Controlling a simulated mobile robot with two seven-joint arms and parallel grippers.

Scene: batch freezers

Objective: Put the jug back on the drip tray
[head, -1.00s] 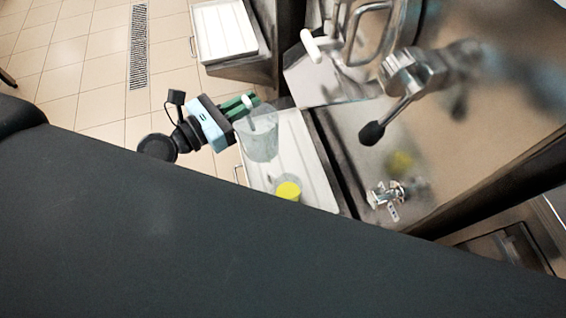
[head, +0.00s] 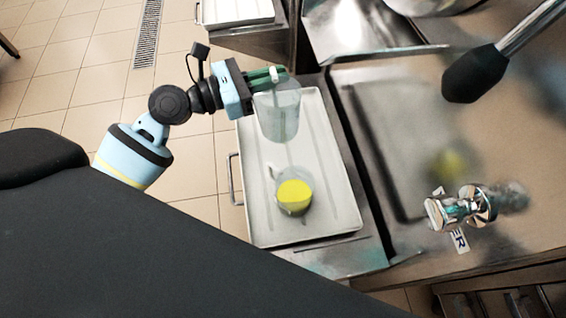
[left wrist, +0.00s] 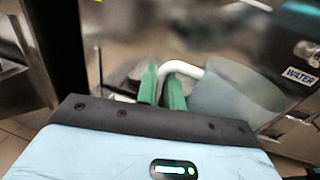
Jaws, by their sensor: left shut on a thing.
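The jug (head: 281,112) is clear and bluish with a white handle. My left gripper (head: 268,76) has green fingers shut on the handle. The jug appears upright over the far part of the white drip tray (head: 325,150) in the head view; I cannot tell whether it touches the tray. In the left wrist view the jug (left wrist: 238,95) is right of the green fingers (left wrist: 163,88), which close around its white handle. My right gripper is not in view.
A cup with yellow contents (head: 294,196) stands on the near part of the tray. A metal tap (head: 462,207) with a WATER label and a black-knobbed lever (head: 476,75) are on the machine to the right. Another white tray (head: 238,10) is at the back.

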